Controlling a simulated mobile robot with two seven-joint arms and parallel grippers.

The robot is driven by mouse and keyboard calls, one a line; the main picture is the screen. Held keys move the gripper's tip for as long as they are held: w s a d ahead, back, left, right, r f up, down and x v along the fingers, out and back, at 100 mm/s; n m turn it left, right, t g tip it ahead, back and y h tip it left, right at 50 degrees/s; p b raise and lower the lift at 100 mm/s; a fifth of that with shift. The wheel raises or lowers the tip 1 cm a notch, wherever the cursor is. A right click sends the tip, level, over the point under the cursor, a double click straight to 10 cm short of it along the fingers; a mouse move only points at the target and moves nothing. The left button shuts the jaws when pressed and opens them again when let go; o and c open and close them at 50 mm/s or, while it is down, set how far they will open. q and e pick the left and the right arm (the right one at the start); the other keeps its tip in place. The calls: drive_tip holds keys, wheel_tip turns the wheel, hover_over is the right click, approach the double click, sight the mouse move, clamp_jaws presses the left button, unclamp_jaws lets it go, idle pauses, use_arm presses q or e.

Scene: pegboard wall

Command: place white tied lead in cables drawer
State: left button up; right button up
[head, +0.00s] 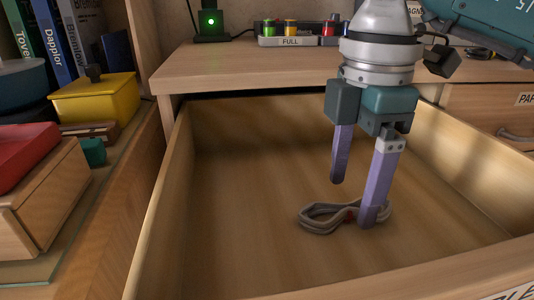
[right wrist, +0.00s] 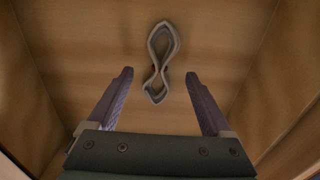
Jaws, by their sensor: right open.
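The white tied lead (head: 322,219) lies on the floor of the open cables drawer (head: 240,180). It is a greyish-white looped bundle with a red tie at its middle. My right gripper (head: 354,203) points down inside the drawer with its purple fingers apart, and one finger hides part of the lead in the head view. In the right wrist view the lead (right wrist: 161,58) lies beyond and between the open fingers (right wrist: 158,78), with nothing held. My left gripper is not in view.
The drawer is otherwise empty. Its side walls and front edge surround my right gripper. A desktop with a labelled battery tray (head: 289,41) is behind. A yellow box (head: 95,98) and a red-topped wooden box (head: 38,185) stand left. Another closed drawer (head: 490,112) is at right.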

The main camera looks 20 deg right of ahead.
sight(347, 205)
wheel_tip(347, 205, up, 10)
drive_tip(key=p, duration=0.3)
drive_tip(key=shift+r, duration=0.15)
drive_tip(key=shift+a, duration=0.1)
